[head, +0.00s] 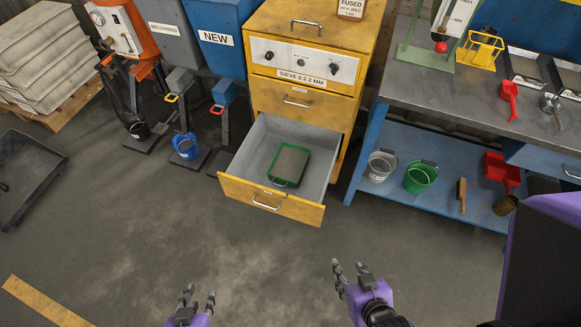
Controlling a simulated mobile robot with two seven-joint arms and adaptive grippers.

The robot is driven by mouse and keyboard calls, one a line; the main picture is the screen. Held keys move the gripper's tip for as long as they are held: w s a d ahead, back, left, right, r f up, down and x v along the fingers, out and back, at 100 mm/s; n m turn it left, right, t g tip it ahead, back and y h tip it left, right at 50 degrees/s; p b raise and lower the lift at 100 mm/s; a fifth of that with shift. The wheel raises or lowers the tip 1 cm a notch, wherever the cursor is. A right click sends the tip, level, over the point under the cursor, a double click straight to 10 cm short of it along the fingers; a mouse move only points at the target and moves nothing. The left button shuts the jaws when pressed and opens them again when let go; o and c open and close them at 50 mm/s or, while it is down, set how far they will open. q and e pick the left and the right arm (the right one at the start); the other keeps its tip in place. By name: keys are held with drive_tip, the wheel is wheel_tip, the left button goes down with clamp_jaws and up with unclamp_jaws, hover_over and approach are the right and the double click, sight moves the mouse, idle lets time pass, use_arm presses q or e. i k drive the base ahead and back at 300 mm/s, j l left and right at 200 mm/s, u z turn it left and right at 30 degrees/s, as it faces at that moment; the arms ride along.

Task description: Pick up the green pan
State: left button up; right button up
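The green pan (286,180) is a shallow rectangular tray with a grey inside. It lies in the open bottom drawer (272,202) of the yellow sieve cabinet (303,66), with bare drawer floor around it. A small handle shows at its near edge. My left gripper (198,299) is low in the view, nearer to me than the drawer, with its fingers apart and empty. My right gripper (349,271) is to the right, also nearer than the drawer, with its fingers spread and empty. Neither gripper touches the drawer or the pan.
A blue-framed bench (500,125) on the right has a lower shelf with a grey bucket (382,164), a green bucket (420,178) and a red scoop (502,170). Floor before the drawer is clear.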

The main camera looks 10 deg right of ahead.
sight(288, 165)
drive_tip(key=i+l, duration=0.15)
drive_tip(key=l, duration=0.25)
drive_tip(key=i+l+u, duration=0.1)
drive_tip(key=l, duration=0.3)
drive_tip(key=i+l, duration=0.25)
drive_tip(key=l, duration=0.15)
drive_tip(key=i+l+u, duration=0.1)
drive_tip(key=l, duration=0.25)
drive_tip(key=i+l, duration=0.15)
drive_tip(key=l, duration=0.3)
drive_tip(key=i+u, duration=0.05)
